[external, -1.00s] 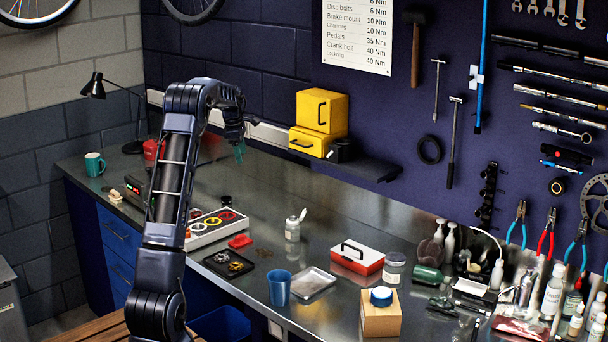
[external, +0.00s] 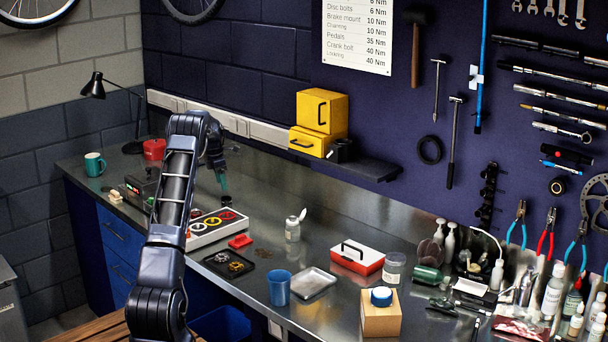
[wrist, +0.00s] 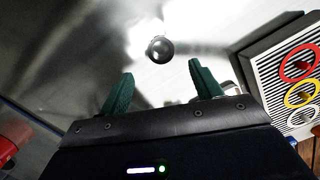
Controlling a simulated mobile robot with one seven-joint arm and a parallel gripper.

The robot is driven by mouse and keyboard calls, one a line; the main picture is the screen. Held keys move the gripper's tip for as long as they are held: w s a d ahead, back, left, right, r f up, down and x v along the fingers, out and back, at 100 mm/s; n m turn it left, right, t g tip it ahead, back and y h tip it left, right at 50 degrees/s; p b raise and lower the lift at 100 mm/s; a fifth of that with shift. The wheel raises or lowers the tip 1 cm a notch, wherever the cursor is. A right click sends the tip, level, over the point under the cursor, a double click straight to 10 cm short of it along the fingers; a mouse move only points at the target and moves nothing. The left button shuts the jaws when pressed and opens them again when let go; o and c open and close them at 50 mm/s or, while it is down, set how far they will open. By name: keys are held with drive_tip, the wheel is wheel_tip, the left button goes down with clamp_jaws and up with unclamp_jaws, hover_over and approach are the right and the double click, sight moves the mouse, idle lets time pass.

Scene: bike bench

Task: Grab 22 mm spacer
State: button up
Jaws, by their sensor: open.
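My gripper (external: 223,183) hangs over the bench, just behind the grey box with coloured rings. Its two green fingers are apart with nothing between them; in the wrist view the gripper (wrist: 160,70) points down at the steel top. A small dark round piece (wrist: 160,48) with a shiny rim lies on the bench just beyond the fingertips, roughly centred between them. It may be the 22 mm spacer; no size marking can be read.
The ribbed grey box (external: 209,231) with red, yellow and white rings stands close by, at the right in the wrist view.

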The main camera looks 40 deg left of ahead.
drive_tip(key=shift+w+d+f, duration=0.15)
drive_tip(key=shift+w+f, duration=0.05)
drive_tip(key=shift+f, duration=0.95)
drive_tip(key=shift+w+d+f, duration=0.1)
drive_tip(key=shift+w+f, duration=0.15)
drive_tip(key=shift+f, duration=0.85)
drive_tip(key=shift+w+d+f, duration=0.15)
drive_tip(key=shift+w+f, duration=0.05)
drive_tip(key=shift+f, duration=0.95)
drive_tip(key=shift+c, duration=0.4)
drive_tip(key=c, duration=1)
